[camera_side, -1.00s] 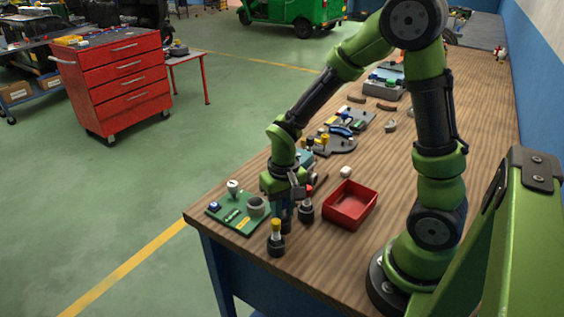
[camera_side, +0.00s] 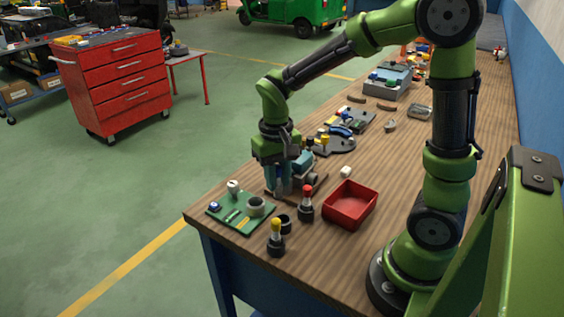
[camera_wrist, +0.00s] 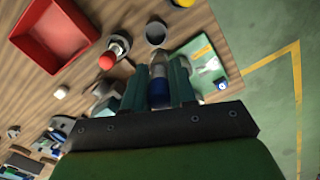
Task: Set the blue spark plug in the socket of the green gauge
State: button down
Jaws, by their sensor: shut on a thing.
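The blue spark plug (camera_wrist: 158,88) is upright between the two fingers of my gripper (camera_wrist: 158,82) in the wrist view, its pale end projecting past the dark blue body. In the side view my gripper (camera_side: 283,187) is raised above the table, behind the empty black holder; the plug is hard to make out there. The green gauge (camera_side: 231,222) is a flat green board at the table's left corner, with a grey round socket (camera_side: 256,206) on its right side, open at the top. The board also shows in the wrist view (camera_wrist: 205,62), right of the fingers.
An empty black holder (camera_side: 285,224) stands between a yellow-topped plug (camera_side: 276,228) and a red-topped plug (camera_side: 306,195), each in its own holder. A red tray (camera_side: 350,206) lies to the right. A teal-and-grey part (camera_side: 303,166) is behind my gripper.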

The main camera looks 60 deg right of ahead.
jog(key=w+f, duration=0.2)
jog(key=w, duration=0.5)
jog(key=shift+t, duration=0.3)
jog(key=shift+d+f, duration=0.2)
jog(key=shift+f, duration=2.65)
jog(key=shift+f, duration=0.45)
jog(key=c, duration=0.8)
grip_release()
jog(key=shift+d, duration=0.1)
jog(key=shift+c, duration=0.2)
jog(key=shift+d+f, duration=0.1)
jog(key=shift+s+d, duration=0.1)
jog(key=shift+c, duration=0.7)
jog(key=shift+o, duration=0.3)
